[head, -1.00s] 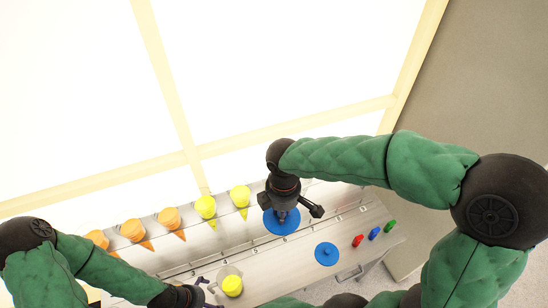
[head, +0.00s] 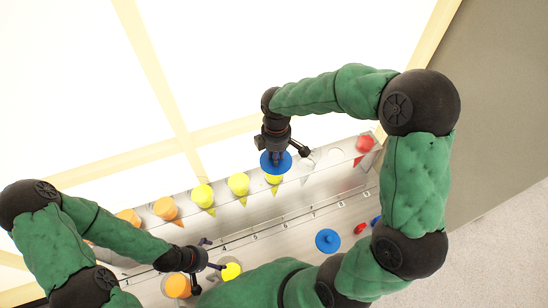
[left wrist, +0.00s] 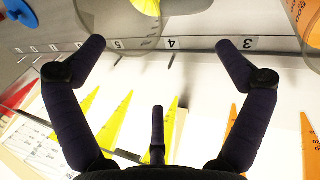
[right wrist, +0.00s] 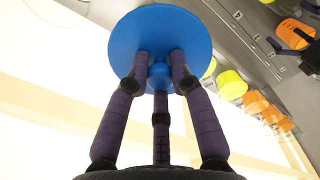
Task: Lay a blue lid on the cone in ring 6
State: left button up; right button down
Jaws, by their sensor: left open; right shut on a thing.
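My right gripper (head: 278,157) is shut on a blue lid (right wrist: 160,42), a flat round disc held by its central knob. In the head view the lid (head: 272,168) hides part of a yellow cone (head: 274,180), the third yellow one from the left in the back row. I cannot tell whether lid and cone touch. A second blue lid (head: 327,240) lies on the front surface. My left gripper (head: 208,259) is open above the front of the shelf; its spread, empty fingers (left wrist: 160,50) show in the left wrist view. The ring's number is too small to read.
Orange (head: 177,286) and yellow (head: 231,271) contents show in clear vessels at the front. A red piece (head: 360,228) lies right of the second lid.

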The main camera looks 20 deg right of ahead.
jog(key=w+f, duration=0.1)
jog(key=f, duration=0.1)
jog(key=w+f, duration=0.2)
jog(key=shift+d, duration=0.4)
jog(key=shift+w+f, duration=0.2)
jog(key=shift+f, duration=1.5)
jog(key=shift+f, duration=0.15)
jog(key=c, duration=1.1)
grip_release()
notch_tip(320, 180, up, 12)
jog(key=shift+r, duration=0.2)
